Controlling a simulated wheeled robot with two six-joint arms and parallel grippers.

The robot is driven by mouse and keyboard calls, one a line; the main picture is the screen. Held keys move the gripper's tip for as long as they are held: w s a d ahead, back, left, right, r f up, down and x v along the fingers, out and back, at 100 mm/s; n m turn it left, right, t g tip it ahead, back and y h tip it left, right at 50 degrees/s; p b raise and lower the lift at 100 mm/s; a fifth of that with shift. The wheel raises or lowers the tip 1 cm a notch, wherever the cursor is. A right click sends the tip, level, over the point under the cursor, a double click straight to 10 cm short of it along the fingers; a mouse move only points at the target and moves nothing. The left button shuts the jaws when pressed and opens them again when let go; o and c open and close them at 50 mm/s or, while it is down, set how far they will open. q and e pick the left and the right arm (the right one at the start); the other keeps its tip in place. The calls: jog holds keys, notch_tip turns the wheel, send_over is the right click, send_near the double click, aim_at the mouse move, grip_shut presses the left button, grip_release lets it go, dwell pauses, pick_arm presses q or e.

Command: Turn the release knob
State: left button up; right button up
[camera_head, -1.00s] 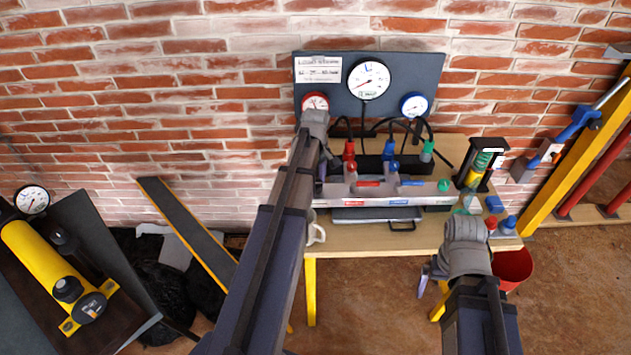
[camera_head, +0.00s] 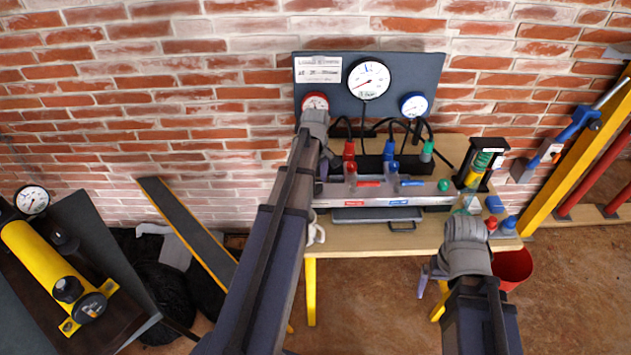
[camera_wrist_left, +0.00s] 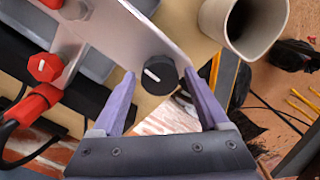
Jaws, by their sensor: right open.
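The release knob (camera_wrist_left: 159,74), a black round knob with a white pointer line, shows in the left wrist view on the end of a pale metal panel (camera_wrist_left: 125,35). My left gripper (camera_wrist_left: 160,73) is open, its two lilac fingers on either side of the knob with gaps visible; I cannot tell the depth between them. In the head view the knob is hidden behind my left arm, and only a bit of the left gripper shows at the left end of the panel (camera_head: 410,200). My right gripper (camera_head: 428,280) is open and empty in front of the table.
A red knob (camera_wrist_left: 45,67) and red fitting stand near the left gripper. A pale mug (camera_wrist_left: 212,18) is close on its other side. The gauge board (camera_head: 420,75) stands behind the table (camera_head: 375,238). A red bucket (camera_head: 513,268) is at the right.

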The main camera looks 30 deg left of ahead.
pick_arm(q)
jog(key=shift+o, duration=0.4)
jog(key=shift+r, duration=0.15)
notch_tip(320, 180, up, 8)
jog(key=p, duration=0.8)
jog(key=shift+f, duration=0.2)
jog(key=shift+f, duration=0.2)
notch_tip(320, 180, down, 8)
jog(key=b, duration=0.8)
jog(key=shift+r, duration=0.25)
jog(key=shift+r, duration=0.1)
